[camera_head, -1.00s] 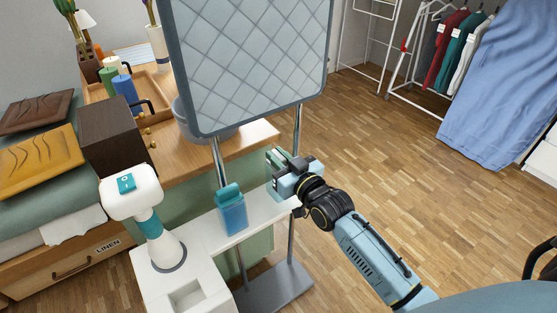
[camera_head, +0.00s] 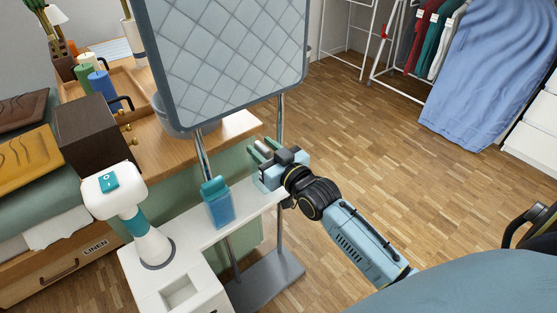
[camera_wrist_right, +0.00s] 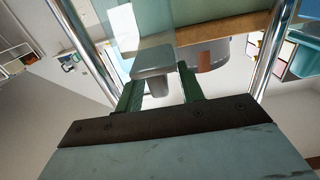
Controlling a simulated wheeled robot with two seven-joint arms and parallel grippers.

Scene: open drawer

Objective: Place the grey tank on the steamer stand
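The grey tank (camera_wrist_right: 152,60) shows in the right wrist view, with a grey block and a narrower part between my right gripper's green fingers (camera_wrist_right: 160,92). A small grey piece of it shows in the head view (camera_head: 262,148); the rest is hidden. My right gripper (camera_head: 263,149) is at the right end of the white shelf. Its fingers stand apart on either side of the tank, with a gap visible beside the narrow part. The steamer stand (camera_head: 155,253) is white, with a rectangular recess. My left gripper is not in view.
A blue tank (camera_head: 218,207) stands on the white shelf. Metal poles (camera_head: 280,120) and a quilted board (camera_head: 230,60) rise close to my right gripper. A wooden dresser (camera_head: 225,130) with several objects is behind. Open floor (camera_head: 380,160) lies to the right.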

